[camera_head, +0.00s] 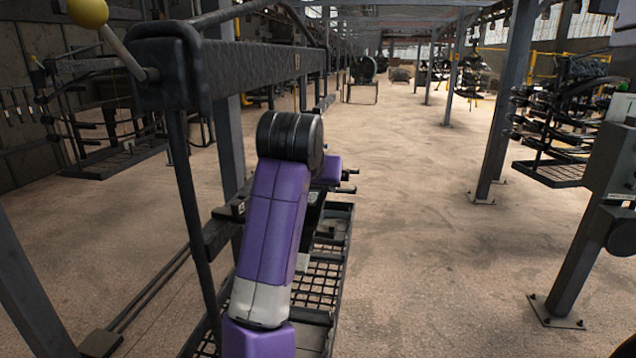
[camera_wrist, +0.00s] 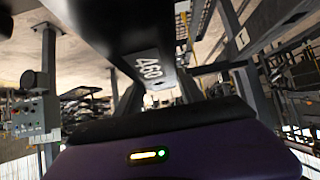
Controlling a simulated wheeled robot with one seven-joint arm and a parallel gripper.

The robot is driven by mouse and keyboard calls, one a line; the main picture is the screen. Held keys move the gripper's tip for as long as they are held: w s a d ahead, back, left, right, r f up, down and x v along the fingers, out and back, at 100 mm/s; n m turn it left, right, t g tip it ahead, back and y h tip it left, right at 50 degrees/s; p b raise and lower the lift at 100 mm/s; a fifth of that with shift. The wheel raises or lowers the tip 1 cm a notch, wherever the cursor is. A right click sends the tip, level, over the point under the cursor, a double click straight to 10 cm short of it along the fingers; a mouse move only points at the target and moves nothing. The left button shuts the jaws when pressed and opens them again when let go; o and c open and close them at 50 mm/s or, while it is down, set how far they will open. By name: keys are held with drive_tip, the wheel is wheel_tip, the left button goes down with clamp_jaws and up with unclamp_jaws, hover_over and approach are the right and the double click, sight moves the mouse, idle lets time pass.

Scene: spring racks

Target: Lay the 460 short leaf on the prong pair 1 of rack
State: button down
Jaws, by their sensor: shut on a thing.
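The 460 short leaf (camera_wrist: 148,72) is a dark bar with a white 460 marking, close up in the wrist view, running from the top toward the middle. My gripper (camera_wrist: 165,118) is shut on it; only its dark body above the purple wrist shows, and the fingertips are hard to make out. In the head view my purple arm reaches forward and hides the gripper and most of what it holds. The rack (camera_head: 338,250) stands beneath and beyond my arm, with a mesh base. Short dark prong ends (camera_head: 346,190) stick out right of my wrist; their pair number is unreadable.
A dark overhead beam (camera_head: 250,75) with a yellow-balled lever (camera_head: 88,12) hangs at the upper left. A steel post (camera_head: 505,100) and another loaded rack (camera_head: 560,172) stand at the right. The floor (camera_head: 420,200) between is clear.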

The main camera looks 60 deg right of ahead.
sight(312, 200)
drive_tip(key=shift+r, duration=0.2)
drive_tip(key=c, duration=0.9)
unclamp_jaws()
drive_tip(key=shift+o, duration=1.3)
drive_tip(key=shift+f, duration=0.25)
drive_tip(key=shift+v, duration=4)
drive_tip(key=shift+r, duration=0.1)
